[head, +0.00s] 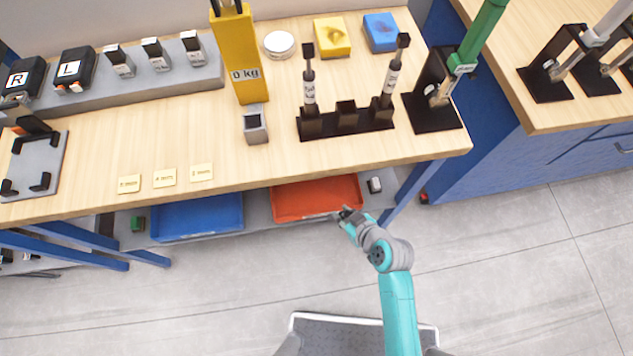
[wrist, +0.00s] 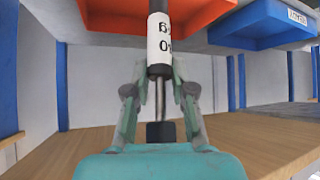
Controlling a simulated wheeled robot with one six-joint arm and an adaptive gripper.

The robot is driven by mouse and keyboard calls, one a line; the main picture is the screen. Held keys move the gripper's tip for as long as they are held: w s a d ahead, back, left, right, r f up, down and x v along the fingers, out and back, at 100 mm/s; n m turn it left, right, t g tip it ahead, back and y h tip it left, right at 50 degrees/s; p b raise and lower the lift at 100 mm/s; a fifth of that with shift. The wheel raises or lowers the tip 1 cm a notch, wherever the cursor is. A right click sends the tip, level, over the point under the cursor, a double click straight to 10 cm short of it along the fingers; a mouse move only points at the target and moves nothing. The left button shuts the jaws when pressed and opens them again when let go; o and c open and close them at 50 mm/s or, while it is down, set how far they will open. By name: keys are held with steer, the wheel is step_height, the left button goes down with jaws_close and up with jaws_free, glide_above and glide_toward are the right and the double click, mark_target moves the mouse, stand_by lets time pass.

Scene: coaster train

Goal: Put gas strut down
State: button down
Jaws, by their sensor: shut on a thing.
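The gas strut (wrist: 159,50) shows in the wrist view, with a dark body, a white label with inverted print, a thin metal rod and a black end. My gripper (wrist: 160,88) is shut on it around the label's end and the rod. In the head view my gripper (head: 347,214) is low in front of the bench, by the red tray's front edge; the held strut is hard to make out there. Two similar struts (head: 309,90) (head: 389,82) stand upright in a black rack (head: 347,126) on the bench, with an unoccupied middle holder between them.
A red tray (head: 316,199) and a blue tray (head: 197,217) sit on the shelf below the wooden benchtop (head: 100,170). A grey-black block (head: 255,124) and a yellow weight gauge (head: 238,55) stand left of the rack. Small labelled tiles (head: 165,178) lie near the front edge.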

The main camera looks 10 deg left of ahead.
steer(key=w+a+f+g+h, duration=0.2)
steer(key=w+a+f, duration=0.3)
steer(key=w+a, duration=0.4)
steer(key=shift+w+f+g, duration=0.3)
steer(key=shift+w+g, duration=0.1)
steer(key=shift+w, duration=0.6)
steer(key=shift+f, duration=0.1)
steer(key=c, duration=1)
jaws_free()
steer(key=s+d, duration=0.2)
steer(key=s, duration=0.1)
steer(key=s+d, duration=0.3)
steer(key=s+d+r, duration=0.1)
steer(key=s+d, duration=0.2)
steer(key=shift+s+r, duration=0.1)
steer(key=shift+s, duration=0.3)
